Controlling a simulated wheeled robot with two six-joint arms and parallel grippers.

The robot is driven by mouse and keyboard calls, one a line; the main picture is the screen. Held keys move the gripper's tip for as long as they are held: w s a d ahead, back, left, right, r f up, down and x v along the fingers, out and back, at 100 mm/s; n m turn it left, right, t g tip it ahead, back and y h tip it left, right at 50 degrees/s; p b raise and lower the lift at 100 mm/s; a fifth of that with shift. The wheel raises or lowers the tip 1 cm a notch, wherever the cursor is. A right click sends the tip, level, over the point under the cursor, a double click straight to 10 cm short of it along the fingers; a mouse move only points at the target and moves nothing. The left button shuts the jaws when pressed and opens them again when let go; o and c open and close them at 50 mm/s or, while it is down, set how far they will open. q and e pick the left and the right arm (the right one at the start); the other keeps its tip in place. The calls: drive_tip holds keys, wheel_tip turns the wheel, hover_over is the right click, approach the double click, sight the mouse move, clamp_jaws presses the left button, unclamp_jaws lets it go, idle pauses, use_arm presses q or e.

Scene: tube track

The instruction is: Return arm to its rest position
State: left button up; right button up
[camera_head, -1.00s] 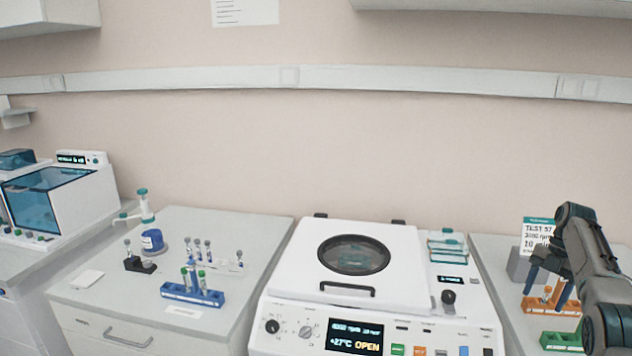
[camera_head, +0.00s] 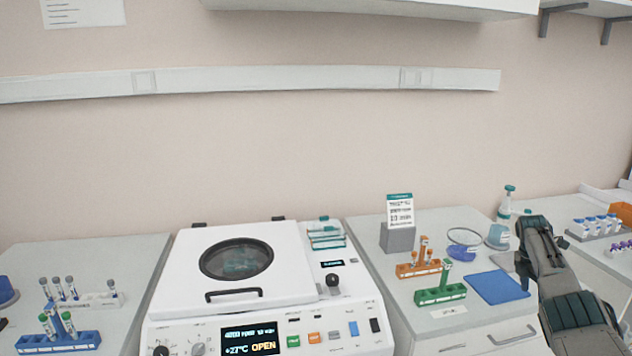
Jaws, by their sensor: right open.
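My right arm (camera_head: 562,285), dark grey with teal parts, rises from the lower right corner. Its gripper (camera_head: 523,265) is at the arm's left side, just beyond the blue mat, and is open. Its fingers are small and partly hidden by the arm, and I see nothing held in them. It is apart from the green rack (camera_head: 440,294) and the orange rack (camera_head: 418,270), which stand to its left with tubes in them. My left gripper is not in view.
The centrifuge (camera_head: 292,259) has its lid down, and its display reads OPEN. A blue mat (camera_head: 497,287) lies beside the green rack. A bottle (camera_head: 503,212) stands behind the arm. A blue rack (camera_head: 84,341) with tubes is at the left.

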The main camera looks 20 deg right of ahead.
drive_tip(key=s+d+f+m+h, duration=0.3)
drive_tip(key=s+d+f+h, duration=0.15)
drive_tip(key=s+f, duration=0.3)
drive_tip(key=s+d+f+m+h, duration=0.3)
drive_tip(key=s+d+f+m, duration=0.15)
drive_tip(key=s+f, duration=0.35)
drive_tip(key=s+f+m+t, duration=0.2)
drive_tip(key=s+f+t, duration=0.3)
drive_tip(key=s+f, duration=0.8)
drive_tip(key=s+a+f+m+g+y, duration=0.15)
drive_tip(key=s+a+f, duration=0.25)
drive_tip(key=a+f, duration=0.85)
drive_tip(key=s+a+f+t+y, duration=0.15)
drive_tip(key=s+a+f, duration=0.25)
drive_tip(key=a+f, duration=0.85)
drive_tip(key=s+a+f+m+y, duration=0.1)
drive_tip(key=a+f+y, duration=0.15)
drive_tip(key=a, duration=1.15)
drive_tip(key=s+a+f+g+y, duration=0.1)
drive_tip(key=a+f, duration=0.2)
drive_tip(key=a, duration=1.1)
drive_tip(key=s+a+f+m+y, duration=0.1)
drive_tip(key=a+f+y, duration=0.1)
drive_tip(key=a, duration=1.2)
drive_tip(key=f+b, duration=0.1)
drive_tip(key=d+f+b, duration=0.1)
drive_tip(key=f+b, duration=0.1)
drive_tip(key=d+f+b, duration=0.1)
drive_tip(key=shift+w+f, duration=0.1)
drive_tip(key=shift+f, duration=0.1)
